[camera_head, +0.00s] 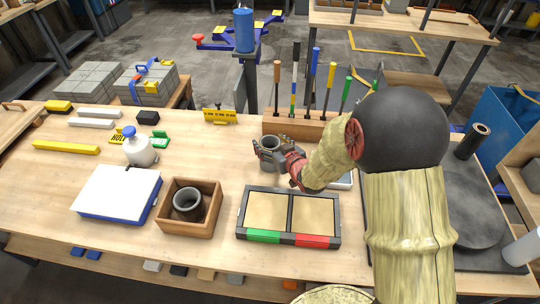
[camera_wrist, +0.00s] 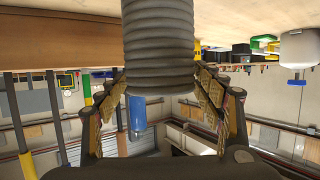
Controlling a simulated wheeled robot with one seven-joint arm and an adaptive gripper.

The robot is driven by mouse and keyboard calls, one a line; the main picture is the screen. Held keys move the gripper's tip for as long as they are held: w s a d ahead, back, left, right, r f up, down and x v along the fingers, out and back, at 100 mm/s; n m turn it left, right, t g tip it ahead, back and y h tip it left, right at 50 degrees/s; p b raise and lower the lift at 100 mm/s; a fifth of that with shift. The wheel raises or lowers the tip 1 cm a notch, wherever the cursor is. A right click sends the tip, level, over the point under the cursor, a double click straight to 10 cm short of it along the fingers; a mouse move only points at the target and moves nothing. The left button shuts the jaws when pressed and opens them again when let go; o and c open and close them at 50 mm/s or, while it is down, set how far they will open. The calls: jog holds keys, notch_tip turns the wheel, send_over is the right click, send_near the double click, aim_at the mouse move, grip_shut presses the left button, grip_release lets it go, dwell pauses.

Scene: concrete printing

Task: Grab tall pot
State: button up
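A tall grey pot (camera_head: 269,146) stands upright on the workbench, partly hidden behind my gripper (camera_head: 272,157) in the head view. In the wrist view, which is upside down, the ribbed grey pot (camera_wrist: 160,45) sits between the two fingers of my gripper (camera_wrist: 160,90). The fingers are spread on either side of it. Narrow gaps seem to show between the fingers and the pot's wall, so I see no clear grip.
A wooden box (camera_head: 217,222) with a dark round pot (camera_head: 187,201) stands front left. A two-part sand tray (camera_head: 244,217) lies in front of my gripper. A tool rack (camera_head: 290,126) stands behind. A white bottle (camera_head: 139,149) is left. The bench between bottle and pot is fairly clear.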

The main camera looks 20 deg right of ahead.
grip_shut()
dwell(0.8)
jog(key=shift+w+r, duration=0.1)
jog(key=shift+r, duration=0.05)
